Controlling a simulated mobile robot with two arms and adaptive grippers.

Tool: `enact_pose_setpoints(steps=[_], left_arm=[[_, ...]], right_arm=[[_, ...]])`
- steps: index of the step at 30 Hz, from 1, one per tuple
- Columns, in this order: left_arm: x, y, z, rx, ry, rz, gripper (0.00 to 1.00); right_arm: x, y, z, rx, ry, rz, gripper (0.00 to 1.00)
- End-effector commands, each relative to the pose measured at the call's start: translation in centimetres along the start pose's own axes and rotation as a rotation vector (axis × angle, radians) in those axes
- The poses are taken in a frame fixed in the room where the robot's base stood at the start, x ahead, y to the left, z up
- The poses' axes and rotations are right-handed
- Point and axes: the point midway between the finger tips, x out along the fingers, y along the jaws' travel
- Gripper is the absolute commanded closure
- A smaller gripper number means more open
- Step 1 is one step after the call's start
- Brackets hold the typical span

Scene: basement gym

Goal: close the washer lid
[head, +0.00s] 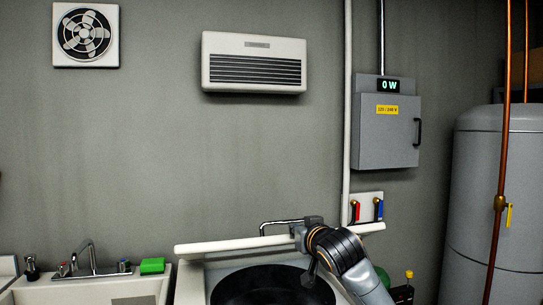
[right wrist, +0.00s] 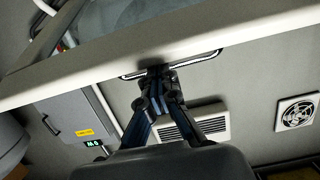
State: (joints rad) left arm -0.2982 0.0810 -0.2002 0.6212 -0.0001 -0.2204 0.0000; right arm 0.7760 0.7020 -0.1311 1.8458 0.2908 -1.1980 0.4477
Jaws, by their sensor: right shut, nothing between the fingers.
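The washer (head: 188,285) stands at the bottom middle of the head view, its dark round opening (head: 245,287) uncovered. Its white lid (head: 220,246) is raised and shows nearly edge-on behind the opening. A thin metal handle (head: 280,223) sticks out from the lid's far side. My right gripper (head: 300,234) is at the lid's edge beside the handle. In the right wrist view, the shut fingertips (right wrist: 158,72) meet or overlap the handle (right wrist: 205,58) just by the lid edge (right wrist: 60,83). Whether they touch it I cannot tell. My left gripper is not in view.
A sink with a faucet (head: 92,262) and a green sponge (head: 152,265) is on the left. Pipes, valves (head: 367,208) and a grey electrical box (head: 388,125) are on the wall behind. A large grey tank (head: 480,190) stands at right.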

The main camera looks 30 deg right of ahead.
Motion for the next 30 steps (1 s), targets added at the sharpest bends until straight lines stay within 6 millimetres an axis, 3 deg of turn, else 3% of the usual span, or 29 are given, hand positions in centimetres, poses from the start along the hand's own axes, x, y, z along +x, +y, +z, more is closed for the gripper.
enact_pose_setpoints(steps=[1, 13, 23, 30], left_arm=[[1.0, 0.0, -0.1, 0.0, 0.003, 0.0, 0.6], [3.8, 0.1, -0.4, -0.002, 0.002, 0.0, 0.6], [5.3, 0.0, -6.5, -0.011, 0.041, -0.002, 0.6], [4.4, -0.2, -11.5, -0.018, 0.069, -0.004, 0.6]], right_arm=[[0.0, 0.0, 1.2, -0.001, 0.002, 0.001, 1.0], [-1.2, 0.0, 5.3, -0.001, 0.025, -0.001, 1.0], [-1.7, -0.1, 8.8, 0.001, 0.102, -0.001, 1.0], [-2.1, -0.1, 10.8, 0.001, 0.181, -0.001, 1.0]])
